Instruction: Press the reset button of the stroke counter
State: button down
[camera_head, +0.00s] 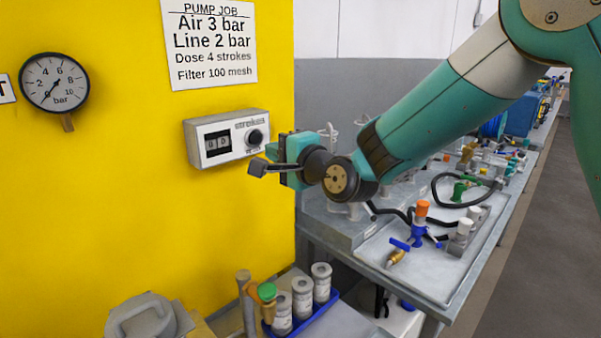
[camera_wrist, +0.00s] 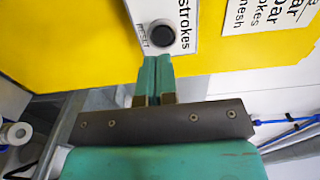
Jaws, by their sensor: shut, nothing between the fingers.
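The stroke counter (camera_head: 225,137) is a light grey box on the yellow panel, with a small dark digit window on its left that seems to read zeros. Its round black reset button (camera_head: 254,137) sits at the right of its face. In the wrist view the button (camera_wrist: 161,35) shows next to the "strokes" lettering, just beyond the fingertips. My gripper (camera_head: 257,167) is shut and empty, in front of the counter's lower right corner. In the wrist view its closed fingers (camera_wrist: 155,62) point at the counter, a little below the button. Contact with the button is not visible.
A pressure gauge (camera_head: 54,82) and a pump job sign (camera_head: 210,42) are on the yellow panel (camera_head: 120,200). A metal bench (camera_head: 440,275) with valves and hoses stands to the right. Grey canisters in a blue tray (camera_head: 303,322) stand below.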

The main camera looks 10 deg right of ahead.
jog(key=d+b+v, duration=0.1)
jog(key=v, duration=0.5)
jog(key=shift+w+b, duration=0.25)
jog(key=shift+b, duration=0.15)
jog(key=s+d+f+n+g+h, duration=0.1)
jog(key=s+n+g, duration=0.4)
jog(key=s, duration=0.5)
jog(key=s+d+f+n+g+h, duration=0.2)
jog(key=s+f+n+g, duration=0.3)
jog(key=s, duration=0.5)
jog(key=s+d+f+n+g+h, duration=0.2)
jog(key=s+n+g, duration=0.3)
jog(key=s+n, duration=0.3)
jog(key=shift+s+d+f, duration=0.45)
jog(key=shift+s+d, duration=0.35)
jog(key=shift+s, duration=0.1)
